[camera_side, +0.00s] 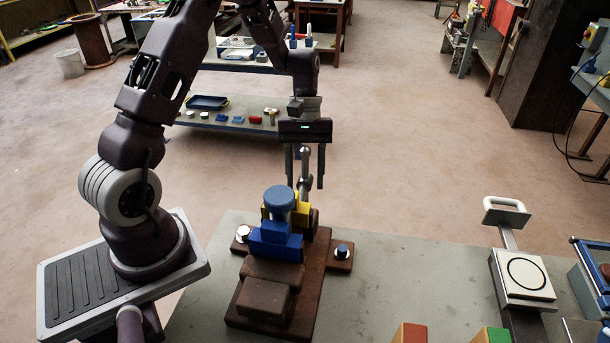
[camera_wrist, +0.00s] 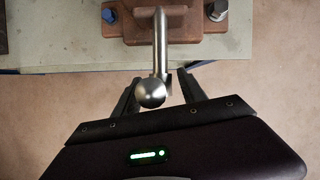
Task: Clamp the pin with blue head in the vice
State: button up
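The pin with blue head (camera_side: 279,198) stands upright at the jaws of the vice (camera_side: 262,301), its shank mostly hidden. The blue jaw (camera_side: 275,242) is in front and the yellow jaw (camera_side: 302,212) is behind. A steel handle (camera_side: 306,166) with a rounded end rises behind the vice. It also shows in the wrist view (camera_wrist: 151,92). My gripper (camera_side: 305,183) points down behind the vice, its fingers open on either side of the handle. In the wrist view my gripper (camera_wrist: 157,88) shows gaps beside the handle's ball end. The pin is out of the wrist view.
The vice is bolted to a grey table (camera_side: 373,292) near its far edge. A white plate with a black ring (camera_side: 525,275) stands at the right. A red-topped block (camera_side: 411,333) and a green-topped block (camera_side: 493,336) are at the front. Open floor lies behind.

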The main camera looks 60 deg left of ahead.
grip_shut()
dwell(1.2)
